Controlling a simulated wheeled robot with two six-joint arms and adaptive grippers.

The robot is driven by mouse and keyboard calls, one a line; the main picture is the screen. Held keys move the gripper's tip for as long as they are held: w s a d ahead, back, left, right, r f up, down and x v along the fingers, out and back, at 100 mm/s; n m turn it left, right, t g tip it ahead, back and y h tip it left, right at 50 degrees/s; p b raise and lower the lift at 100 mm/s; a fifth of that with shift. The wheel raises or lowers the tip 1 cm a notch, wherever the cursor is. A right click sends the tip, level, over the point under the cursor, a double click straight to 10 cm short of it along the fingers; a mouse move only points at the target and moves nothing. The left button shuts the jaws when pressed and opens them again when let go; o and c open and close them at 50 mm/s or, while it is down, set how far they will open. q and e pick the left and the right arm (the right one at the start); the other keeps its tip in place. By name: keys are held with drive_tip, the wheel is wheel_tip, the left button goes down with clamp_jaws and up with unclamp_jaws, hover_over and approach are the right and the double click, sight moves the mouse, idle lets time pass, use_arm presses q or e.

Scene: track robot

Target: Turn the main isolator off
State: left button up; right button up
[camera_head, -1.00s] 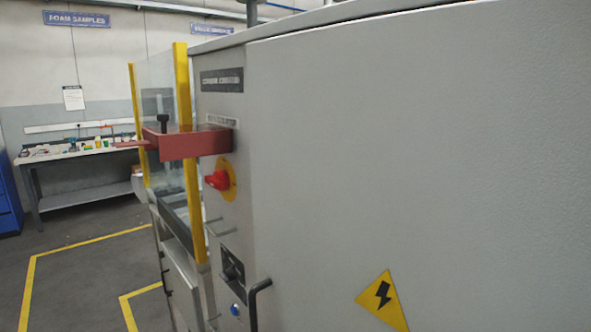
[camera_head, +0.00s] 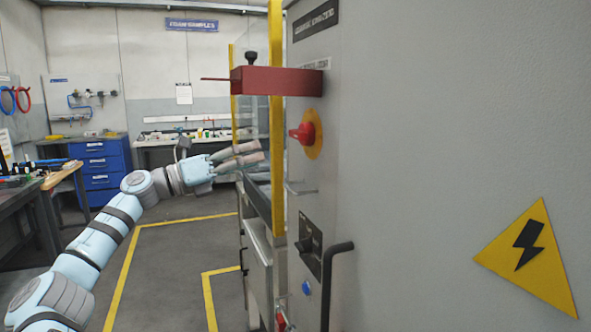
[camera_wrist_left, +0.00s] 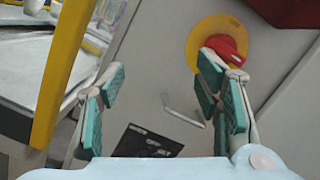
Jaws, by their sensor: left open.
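The main isolator is a red rotary handle (camera_head: 301,133) on a yellow round plate (camera_head: 315,135), on the narrow side face of the grey cabinet. In the left wrist view the red handle (camera_wrist_left: 226,49) and yellow plate (camera_wrist_left: 203,33) show at the upper right, partly behind a finger. My left gripper (camera_head: 262,151) is open and empty, left of the handle and a little lower, apart from it in the head view. In the left wrist view its teal-padded fingers (camera_wrist_left: 155,95) are spread wide. My right gripper is not in view.
A dark red bracket (camera_head: 275,81) juts out just above the isolator. A yellow-edged clear guard (camera_head: 277,120) stands between my left gripper and the handle in the head view.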

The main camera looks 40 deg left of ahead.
use_arm(q)
drive_tip(key=s+d+r+m+g, duration=0.2)
drive_tip(key=s+d+r+m, duration=0.2)
drive_tip(key=s+r+m, duration=0.45)
drive_tip(key=n+p, duration=0.2)
drive_tip(key=p, duration=0.5)
approach(294, 133)
drive_tip(key=r+x, duration=0.1)
drive_tip(key=x, duration=0.4)
drive_tip(key=p+x, duration=0.4)
drive_tip(key=p, duration=0.2)
drive_tip(key=shift+w+f, duration=0.1)
drive_tip(key=shift+f, duration=0.1)
drive_tip(key=shift+w+d+f+p, duration=0.2)
drive_tip(key=shift+w+f+p, duration=0.15)
drive_tip(key=shift+w, duration=0.2)
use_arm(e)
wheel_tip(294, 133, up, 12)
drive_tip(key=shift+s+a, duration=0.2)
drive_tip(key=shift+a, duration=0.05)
use_arm(q)
drive_tip(key=shift+s, duration=0.1)
drive_tip(key=c, duration=0.8)
